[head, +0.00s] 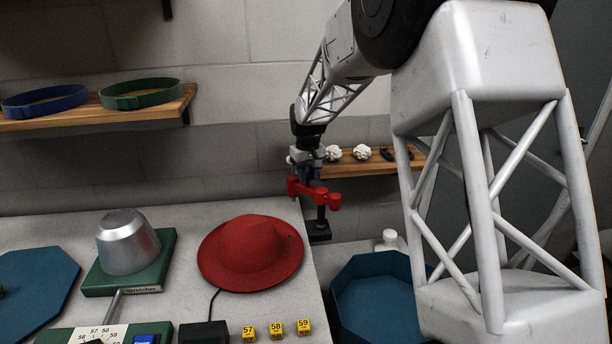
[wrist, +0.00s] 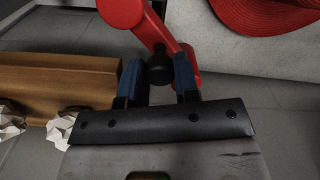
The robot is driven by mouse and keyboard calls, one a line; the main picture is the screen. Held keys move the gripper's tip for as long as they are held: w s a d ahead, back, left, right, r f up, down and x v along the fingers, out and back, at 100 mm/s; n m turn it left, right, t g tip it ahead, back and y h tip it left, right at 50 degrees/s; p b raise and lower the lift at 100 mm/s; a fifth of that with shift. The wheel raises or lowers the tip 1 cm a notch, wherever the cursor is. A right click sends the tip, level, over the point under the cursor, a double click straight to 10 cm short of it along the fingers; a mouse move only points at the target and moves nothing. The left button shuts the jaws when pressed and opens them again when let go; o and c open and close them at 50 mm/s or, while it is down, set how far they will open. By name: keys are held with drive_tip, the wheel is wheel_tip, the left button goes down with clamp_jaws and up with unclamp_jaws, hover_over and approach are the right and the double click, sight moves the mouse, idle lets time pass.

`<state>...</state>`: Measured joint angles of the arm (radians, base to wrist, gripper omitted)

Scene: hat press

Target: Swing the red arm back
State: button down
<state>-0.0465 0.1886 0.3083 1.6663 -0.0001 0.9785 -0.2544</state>
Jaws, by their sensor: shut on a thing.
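The red arm (head: 318,194) hangs at the right edge of the worktable, with a black post below its right end. In the wrist view the red arm (wrist: 143,20) enters from the top and bends down to the right. My gripper (wrist: 160,78) has its two blue fingers on either side of a black knob (wrist: 160,64) at the red arm, shut on it. In the head view my gripper (head: 309,174) is at the red arm's left part, and its fingers are partly hidden. The red hat (head: 250,252) lies on the table, left of the red arm and apart from it.
A metal hat block (head: 128,242) stands on a green base (head: 164,262). Yellow number blocks (head: 276,330) sit at the table's front. A blue octagonal bin (head: 372,295) is right of the table. A wooden shelf (head: 350,168) with white crumpled pieces is behind my gripper.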

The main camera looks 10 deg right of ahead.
drive_tip(key=shift+d, duration=0.1)
idle(0.4)
drive_tip(key=c, duration=0.8)
unclamp_jaws()
drive_tip(key=shift+c, duration=0.2)
